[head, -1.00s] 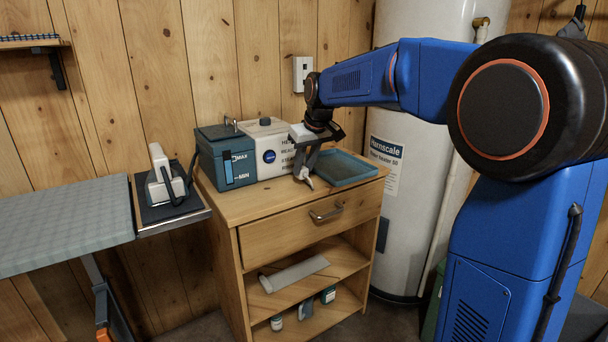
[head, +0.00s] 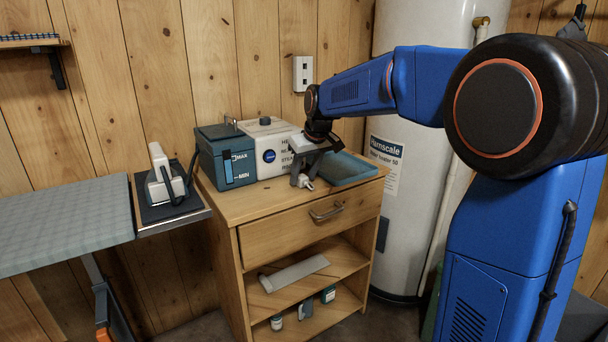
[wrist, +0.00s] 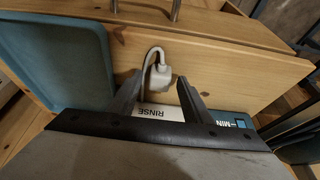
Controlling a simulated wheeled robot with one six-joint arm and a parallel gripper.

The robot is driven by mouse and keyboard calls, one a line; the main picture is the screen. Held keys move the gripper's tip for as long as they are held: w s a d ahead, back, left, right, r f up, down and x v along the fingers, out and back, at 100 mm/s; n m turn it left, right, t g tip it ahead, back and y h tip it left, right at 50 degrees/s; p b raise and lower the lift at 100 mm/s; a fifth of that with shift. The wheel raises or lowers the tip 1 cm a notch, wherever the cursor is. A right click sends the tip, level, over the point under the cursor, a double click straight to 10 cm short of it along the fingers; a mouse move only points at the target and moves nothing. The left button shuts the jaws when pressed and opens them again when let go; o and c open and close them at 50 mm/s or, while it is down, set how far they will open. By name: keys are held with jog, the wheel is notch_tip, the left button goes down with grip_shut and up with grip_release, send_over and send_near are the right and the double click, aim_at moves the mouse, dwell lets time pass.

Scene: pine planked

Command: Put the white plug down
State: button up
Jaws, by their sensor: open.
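The white plug (wrist: 160,76) lies on the bare wooden top of the drawer cabinet (wrist: 215,65), with its pale cord (wrist: 150,58) curving beside it. In the head view the plug (head: 308,185) shows small below my gripper (head: 303,180), near the cabinet's front edge. In the wrist view my gripper (wrist: 157,88) is open, one finger on each side of the plug's near end. The plug sits at and just beyond the fingertips, and I see no finger touching it.
A blue tray (head: 347,168) lies right of the gripper. A steam unit with a teal tank (head: 226,157) stands to the left and behind. An iron (head: 164,180) rests on a pad by the ironing board (head: 62,222). A wall socket (head: 302,73) is above.

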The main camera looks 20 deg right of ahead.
jog(key=v, duration=1.2)
jog(key=s+d+f+m, duration=0.1)
jog(key=s+d+f, duration=0.15)
jog(key=s, duration=0.85)
jog(key=s+d+f+m, duration=0.1)
jog(key=s+f, duration=0.3)
jog(key=s, duration=0.6)
jog(key=s+d+f+m+h, duration=0.1)
jog(key=s+d+f, duration=0.1)
jog(key=s+f, duration=1.1)
jog(key=s, duration=0.4)
jog(key=shift+s+f+m+t, duration=0.15)
jog(key=shift+f+m+t, duration=0.05)
jog(key=shift+m+t, duration=0.1)
